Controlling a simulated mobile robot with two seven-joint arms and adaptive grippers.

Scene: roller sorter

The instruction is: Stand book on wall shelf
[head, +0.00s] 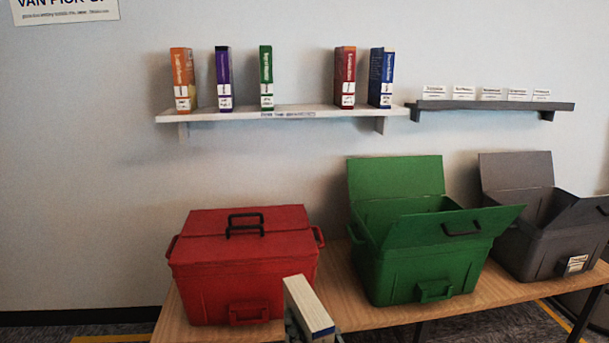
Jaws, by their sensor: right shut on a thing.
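A cream-coloured book (306,306) stands tilted at the bottom centre of the head view, with its pale page edges and a thin blue edge showing. My right gripper (312,335) is shut on its lower part, and the picture's bottom edge cuts the gripper off. The white wall shelf (310,111) is well above and behind the held book. On it stand several upright books: orange (182,78), purple (223,78), green (266,77), red (345,76) and blue (381,77). A wide gap lies between the green and red books. My left gripper is out of view.
A closed red bin (240,268), an open green bin (415,262) and an open grey bin (545,238) stand on a wooden table (345,295) below the shelf. A dark shelf (490,105) with several white cards is at right. The wall between shelf and bins is clear.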

